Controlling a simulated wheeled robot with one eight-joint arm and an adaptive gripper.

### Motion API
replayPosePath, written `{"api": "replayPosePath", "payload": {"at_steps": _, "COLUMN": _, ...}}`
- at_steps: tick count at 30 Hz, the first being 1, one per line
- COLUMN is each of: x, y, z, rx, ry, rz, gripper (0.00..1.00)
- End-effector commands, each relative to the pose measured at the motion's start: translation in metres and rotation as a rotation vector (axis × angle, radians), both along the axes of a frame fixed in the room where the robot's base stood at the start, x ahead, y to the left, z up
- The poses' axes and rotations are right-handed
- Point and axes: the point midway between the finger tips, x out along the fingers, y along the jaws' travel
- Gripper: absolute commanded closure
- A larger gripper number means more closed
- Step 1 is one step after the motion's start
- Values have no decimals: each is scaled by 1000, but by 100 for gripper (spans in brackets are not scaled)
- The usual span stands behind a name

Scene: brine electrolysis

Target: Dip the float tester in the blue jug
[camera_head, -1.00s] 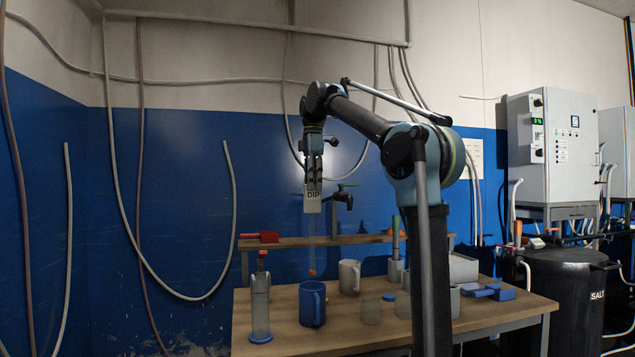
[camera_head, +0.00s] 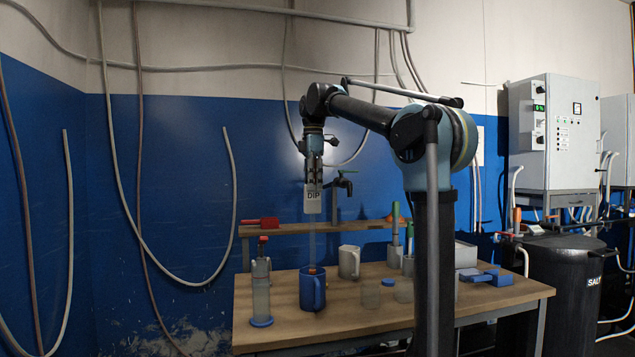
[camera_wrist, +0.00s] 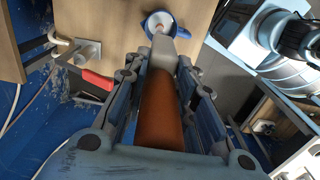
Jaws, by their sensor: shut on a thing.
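The blue jug (camera_head: 313,290) stands upright on the wooden table, its handle to the right in the head view. In the wrist view the jug (camera_wrist: 158,22) shows at the top, beyond the tester. My gripper (camera_head: 314,187) points straight down above the jug. The tester's reddish lower end (camera_head: 313,269) is at the jug's mouth. I cannot tell how far inside it is. In the wrist view the tester (camera_wrist: 160,105) lies between the fingers, its near part orange-brown.
A grey-white jug (camera_head: 349,262) stands behind right. Small glass jars (camera_head: 371,293) are to the right. A shelf (camera_head: 350,227) with a tap (camera_head: 341,184) is behind my gripper.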

Motion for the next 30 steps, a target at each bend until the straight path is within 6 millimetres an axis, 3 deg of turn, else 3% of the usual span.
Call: {"api": "replayPosePath", "payload": {"at_steps": 30, "x": 0, "y": 0, "z": -49, "rx": 0, "ry": 0, "rz": 0, "gripper": 100}}
